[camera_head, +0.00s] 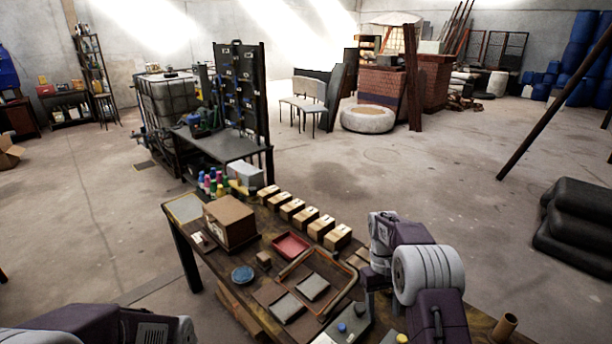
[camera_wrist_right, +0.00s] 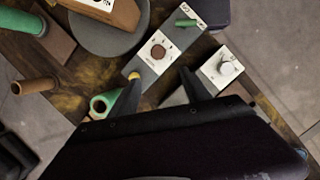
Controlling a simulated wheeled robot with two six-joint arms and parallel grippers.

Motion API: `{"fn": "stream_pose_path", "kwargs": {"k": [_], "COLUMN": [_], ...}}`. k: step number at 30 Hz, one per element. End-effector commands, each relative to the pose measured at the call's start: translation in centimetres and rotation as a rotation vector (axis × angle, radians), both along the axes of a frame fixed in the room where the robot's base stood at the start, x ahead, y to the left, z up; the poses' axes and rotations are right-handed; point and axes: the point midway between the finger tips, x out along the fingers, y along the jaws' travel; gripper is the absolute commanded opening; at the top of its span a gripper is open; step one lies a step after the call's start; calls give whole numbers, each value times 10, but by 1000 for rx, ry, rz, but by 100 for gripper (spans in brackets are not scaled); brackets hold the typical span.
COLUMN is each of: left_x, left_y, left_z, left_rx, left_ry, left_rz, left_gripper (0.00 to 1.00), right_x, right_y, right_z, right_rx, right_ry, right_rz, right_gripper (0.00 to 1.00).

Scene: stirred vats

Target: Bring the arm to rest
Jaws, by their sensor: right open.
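My right arm (camera_head: 425,275) comes in from the lower right of the head view and is bent over the right end of the wooden workbench (camera_head: 180,232). In the right wrist view my right gripper (camera_wrist_right: 160,88) has its two dark fingers apart, with nothing between them. Beyond the fingertips are a grey box with a brown knob (camera_wrist_right: 157,52) and a second box with a white knob (camera_wrist_right: 222,68). I cannot tell whether the fingers touch them. Only links of my left arm (camera_head: 100,330) show at the lower left; its gripper is out of view.
The bench holds a cardboard box (camera_head: 230,222), a red tray (camera_head: 290,245), a blue dish (camera_head: 243,274) and a row of small cartons (camera_head: 306,218). In the wrist view, a green-lined tube (camera_wrist_right: 101,105) stands near the left finger. Open floor (camera_head: 450,190) lies beyond the bench.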

Motion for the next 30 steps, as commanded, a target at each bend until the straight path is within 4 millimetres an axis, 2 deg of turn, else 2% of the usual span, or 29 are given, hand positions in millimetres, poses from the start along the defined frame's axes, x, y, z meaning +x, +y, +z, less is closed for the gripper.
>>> {"fn": "stream_pose_path", "kwargs": {"k": [1, 3, 6, 8, 11, 15, 18, 20, 23, 30], "left_x": [0, 0, 0, 0, 0, 0, 0, 0, 0, 0], "left_y": [0, 0, 0, 0, 0, 0, 0, 0, 0, 0], "left_z": [0, 0, 0, 0, 0, 0, 0, 0, 0, 0], "left_rx": [0, 0, 0, 0, 0, 0, 0, 0, 0, 0], "left_ry": [0, 0, 0, 0, 0, 0, 0, 0, 0, 0], "left_rz": [0, 0, 0, 0, 0, 0, 0, 0, 0, 0], "left_gripper": [76, 76, 76, 76, 76, 76, 76, 76, 76, 76], "right_x": [-7, -25, -57, -80, -122, -176, -201, -199, -184, -184], "right_y": [7, 18, 34, 43, 55, 63, 64, 65, 65, 65], "right_z": [26, 51, 72, 76, 72, 46, 23, 17, 19, 19], "right_rx": [1, 7, 19, 27, 42, 57, 58, 59, 62, 60], "right_ry": [-23, -49, -108, -148, -219, -290, -307, -342, -398, -399], "right_rz": [14, 31, 41, 37, 16, -45, -99, -124, -145, -149], "right_gripper": [56, 56, 56, 56, 56, 56, 56, 56, 56, 56]}}
